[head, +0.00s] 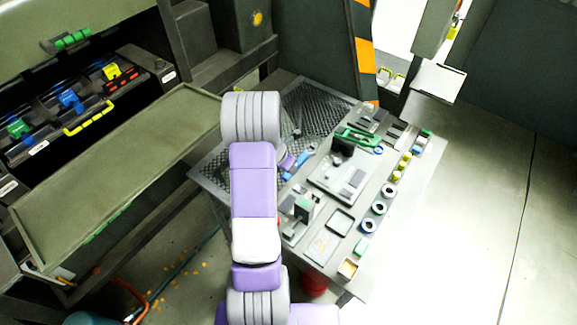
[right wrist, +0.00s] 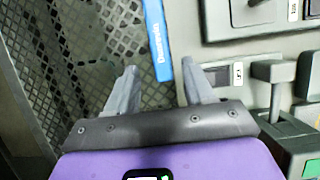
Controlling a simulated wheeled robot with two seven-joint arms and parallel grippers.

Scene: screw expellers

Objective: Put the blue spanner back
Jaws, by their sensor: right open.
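The blue spanner (head: 299,166) lies at the left edge of the grey workbench, beside the metal mesh, in the head view. In the right wrist view the blue spanner (right wrist: 157,40) shows as a long blue bar with white lettering, running up out of the frame. My right gripper (right wrist: 160,70) is open and empty, its two grey fingers pointing at the spanner's near end, which shows between the fingertips. I cannot tell the height gap. In the head view my purple arm hides most of this gripper. My left gripper is not in view.
The workbench (head: 327,221) carries a grey fixture (head: 340,180), a green tool (head: 358,139), several round rings and small blocks. A grey lever-like part (right wrist: 270,85) stands right of my right gripper. Dark mesh (right wrist: 75,50) lies left. An open drawer unit (head: 120,170) stands at left.

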